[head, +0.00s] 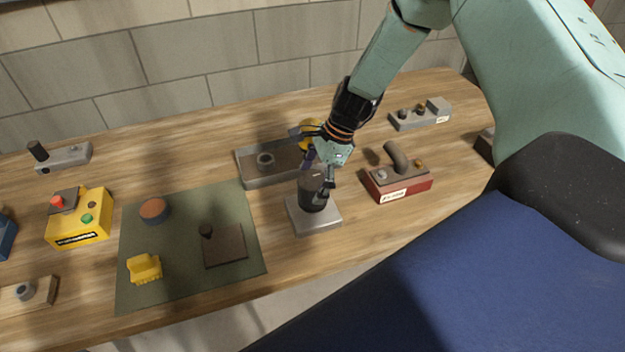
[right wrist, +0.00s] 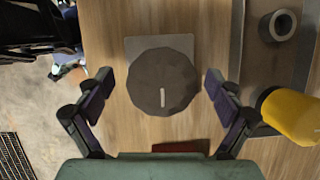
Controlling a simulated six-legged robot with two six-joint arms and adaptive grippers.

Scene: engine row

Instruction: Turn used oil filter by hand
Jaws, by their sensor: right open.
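The used oil filter (head: 312,196) is a dark cylinder standing upright on a grey base plate (head: 318,222) near the front of the bench. In the right wrist view its round, faceted top (right wrist: 163,82) carries a pale line mark. My right gripper (head: 322,178) is above and around the filter. In the right wrist view its fingers (right wrist: 160,88) are open, one on each side of the filter top, with a gap visible on both sides. The left gripper is not in view.
A grey tray (head: 243,169) with a ring and a yellow item (head: 311,130) stands just behind the filter. A red block (head: 405,187) with a curved pipe is close on the right. A green mat (head: 180,280) with several parts lies to the left.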

